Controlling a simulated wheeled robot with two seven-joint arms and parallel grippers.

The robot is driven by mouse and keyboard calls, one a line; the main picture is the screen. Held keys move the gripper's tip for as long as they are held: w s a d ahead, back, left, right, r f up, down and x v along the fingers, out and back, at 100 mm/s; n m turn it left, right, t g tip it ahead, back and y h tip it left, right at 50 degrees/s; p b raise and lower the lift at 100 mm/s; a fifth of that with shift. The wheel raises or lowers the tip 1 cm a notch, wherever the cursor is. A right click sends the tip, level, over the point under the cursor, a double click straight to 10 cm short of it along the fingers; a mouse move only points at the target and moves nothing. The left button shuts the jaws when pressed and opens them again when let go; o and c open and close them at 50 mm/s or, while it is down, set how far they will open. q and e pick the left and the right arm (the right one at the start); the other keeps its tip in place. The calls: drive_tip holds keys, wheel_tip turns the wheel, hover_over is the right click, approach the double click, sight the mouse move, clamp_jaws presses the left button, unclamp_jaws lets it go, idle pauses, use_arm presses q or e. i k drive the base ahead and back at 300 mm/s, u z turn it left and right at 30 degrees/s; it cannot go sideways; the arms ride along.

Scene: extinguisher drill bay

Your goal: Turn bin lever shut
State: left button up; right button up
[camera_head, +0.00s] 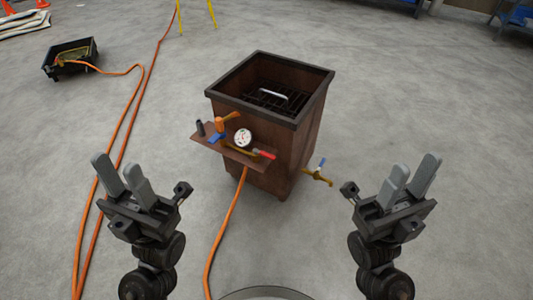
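A brown square bin (310,130) with a dark rim stands upright on the floor in the middle of the view. A small shelf (213,143) on its front carries a round white gauge (243,138), a blue lever (217,136), a red lever (264,155) and an orange fitting (228,121). A brass tap with a blue handle (321,164) sticks out of its right side. I cannot tell which of these is the bin lever. My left gripper (118,166) is open and empty, left of the bin. My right gripper (415,167) is open and empty, right of the tap.
An orange hose (230,220) hangs from the shelf and runs forward over the floor. More orange hose (120,150) runs along the left to a black tray (48,69). Yellow legs (212,14) stand at the back. The floor right of the bin is clear.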

sight(267, 155)
drive_tip(key=u, duration=0.05)
drive_tip(key=k, duration=1.05)
drive_tip(key=z, duration=0.8)
drive_tip(key=i, duration=0.65)
drive_tip(key=z, duration=0.3)
